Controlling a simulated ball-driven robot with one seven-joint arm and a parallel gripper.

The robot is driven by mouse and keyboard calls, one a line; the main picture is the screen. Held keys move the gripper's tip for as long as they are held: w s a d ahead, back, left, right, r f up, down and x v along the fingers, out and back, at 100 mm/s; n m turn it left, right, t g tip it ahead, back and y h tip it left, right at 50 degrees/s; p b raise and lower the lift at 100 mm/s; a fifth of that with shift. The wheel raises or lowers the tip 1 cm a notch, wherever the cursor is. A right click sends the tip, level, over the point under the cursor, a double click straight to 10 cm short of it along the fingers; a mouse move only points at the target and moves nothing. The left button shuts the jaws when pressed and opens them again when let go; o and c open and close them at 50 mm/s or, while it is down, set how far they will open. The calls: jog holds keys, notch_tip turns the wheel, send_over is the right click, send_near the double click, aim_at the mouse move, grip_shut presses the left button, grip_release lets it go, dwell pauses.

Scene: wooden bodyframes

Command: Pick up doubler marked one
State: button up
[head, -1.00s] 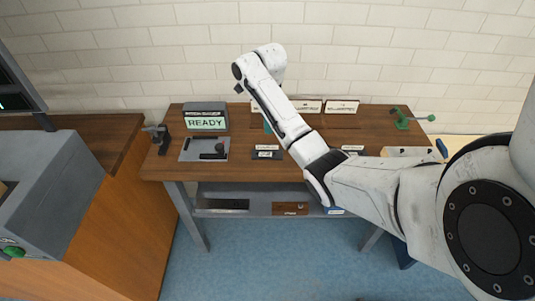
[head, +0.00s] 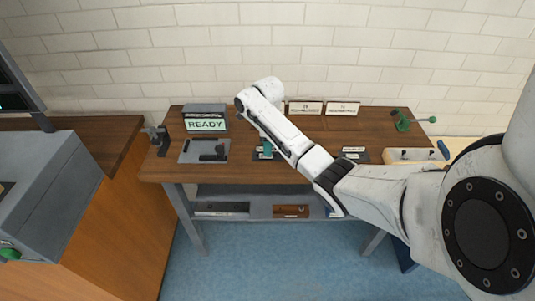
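I cannot make out a doubler marked one; the labels on the bench are too small to read. A dark labelled plate (head: 257,156) lies near the bench's front, and another labelled plate (head: 352,156) lies right of it, partly beside my arm. My white arm reaches from the right over the bench, its far joint above the back edge. A small teal piece (head: 265,147) shows below the arm, over the left labelled plate. It may be part of my gripper or something at it; I cannot tell. The fingers cannot be made out, mostly hidden by the forearm.
A READY display (head: 205,124), a grey fixture plate (head: 204,151) and a dark vice (head: 157,138) stand at the bench's left. A green clamp (head: 403,122) sits at the right. The lower shelf holds a brown block (head: 290,211).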

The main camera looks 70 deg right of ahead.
jog(key=shift+c, duration=0.3)
grip_shut()
jog(key=shift+r, duration=0.2)
